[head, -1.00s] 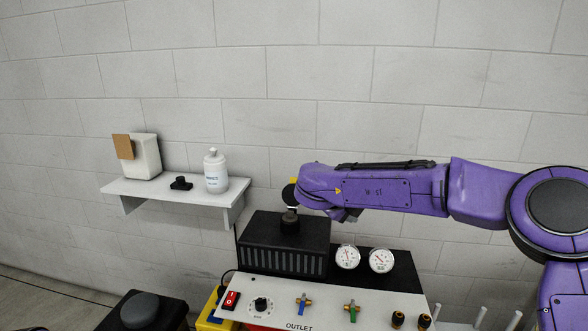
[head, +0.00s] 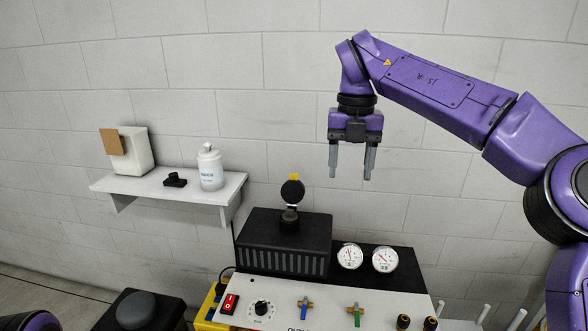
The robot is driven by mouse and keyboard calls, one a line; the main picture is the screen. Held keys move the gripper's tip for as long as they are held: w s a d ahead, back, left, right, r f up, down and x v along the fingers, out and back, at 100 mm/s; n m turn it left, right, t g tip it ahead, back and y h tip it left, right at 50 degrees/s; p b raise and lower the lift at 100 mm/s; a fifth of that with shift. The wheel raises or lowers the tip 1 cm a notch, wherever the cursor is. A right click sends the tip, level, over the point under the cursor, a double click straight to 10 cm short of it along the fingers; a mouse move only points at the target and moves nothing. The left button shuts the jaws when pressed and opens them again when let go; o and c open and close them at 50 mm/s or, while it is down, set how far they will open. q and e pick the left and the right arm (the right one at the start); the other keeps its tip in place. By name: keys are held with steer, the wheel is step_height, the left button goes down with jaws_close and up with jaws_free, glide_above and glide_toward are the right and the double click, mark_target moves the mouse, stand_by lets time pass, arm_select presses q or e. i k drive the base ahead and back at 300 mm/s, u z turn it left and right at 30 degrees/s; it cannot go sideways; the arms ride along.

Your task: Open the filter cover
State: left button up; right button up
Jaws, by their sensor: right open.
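A black ribbed box (head: 270,246) stands on the back left of the machine's top. On it is a short black neck (head: 290,221) with a grey band. A round black disc (head: 292,191) with a yellow tab on its top edge stands upright above the neck. It looks like the filter cover, tilted up on edge, though I cannot see its hinge clearly. My right gripper (head: 351,177) points down with its two grey fingers apart and empty. It is in the air above and to the right of the disc, not touching it. My left gripper is not seen.
Two round gauges (head: 367,257) stand right of the box. The white front panel (head: 330,311) carries a red switch (head: 229,304), a dial and blue and green valves. A wall shelf (head: 170,190) at left holds a white bottle (head: 210,167) and a white container.

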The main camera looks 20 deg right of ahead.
mark_target(293, 191)
steer(key=i, duration=1.3)
